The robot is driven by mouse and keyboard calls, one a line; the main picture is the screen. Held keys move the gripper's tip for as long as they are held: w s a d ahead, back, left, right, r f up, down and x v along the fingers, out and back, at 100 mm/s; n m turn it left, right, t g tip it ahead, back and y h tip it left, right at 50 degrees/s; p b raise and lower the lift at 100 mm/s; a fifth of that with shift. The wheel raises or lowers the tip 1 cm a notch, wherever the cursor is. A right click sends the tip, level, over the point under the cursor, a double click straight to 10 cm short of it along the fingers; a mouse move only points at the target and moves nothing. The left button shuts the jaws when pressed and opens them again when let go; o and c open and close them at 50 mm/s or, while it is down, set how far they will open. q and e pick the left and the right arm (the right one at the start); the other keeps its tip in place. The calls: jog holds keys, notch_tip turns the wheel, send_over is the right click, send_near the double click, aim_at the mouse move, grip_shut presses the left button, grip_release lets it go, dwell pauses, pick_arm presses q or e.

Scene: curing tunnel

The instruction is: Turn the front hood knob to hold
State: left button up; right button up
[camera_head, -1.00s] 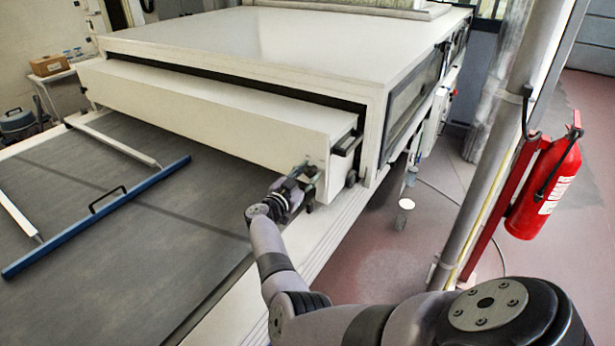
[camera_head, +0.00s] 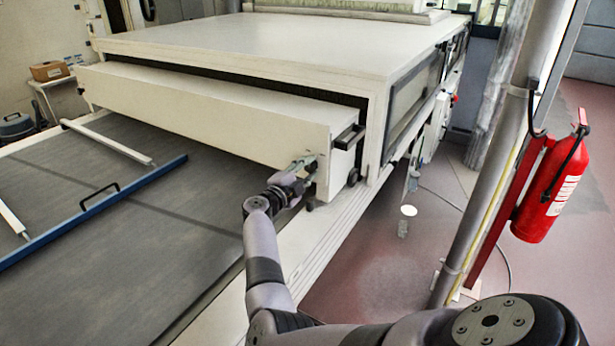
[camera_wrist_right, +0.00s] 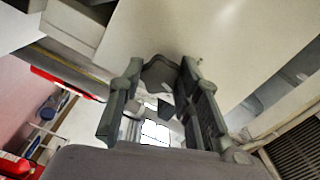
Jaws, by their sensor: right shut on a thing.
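The white front hood (camera_head: 200,115) spans the front of the tunnel above the dark belt. My right gripper (camera_head: 309,166) is at the right end of its front face, by the lower right corner. It is shut on the hood knob, which its fingers mostly hide in the head view. In the right wrist view, a dark grey piece that looks like the knob (camera_wrist_right: 159,72) sits between the tips of the two fingers, against the pale hood face. I cannot read the knob's setting or any marks. My left gripper is not in view.
The white tunnel housing (camera_head: 260,42) stands behind the hood. A blue bar with a black handle (camera_head: 100,208) lies across the belt (camera_head: 150,245) at left.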

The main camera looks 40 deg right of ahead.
jog(key=m+b, duration=0.1)
jog(key=m, duration=0.1)
jog(key=m+b, duration=0.3)
jog(key=m, duration=0.1)
jog(key=shift+f, duration=0.25)
dwell(0.5)
jog(key=o, duration=1.2)
jog(key=shift+s+r, duration=0.1)
jog(key=shift+r, duration=0.05)
jog(key=shift+c, duration=0.2)
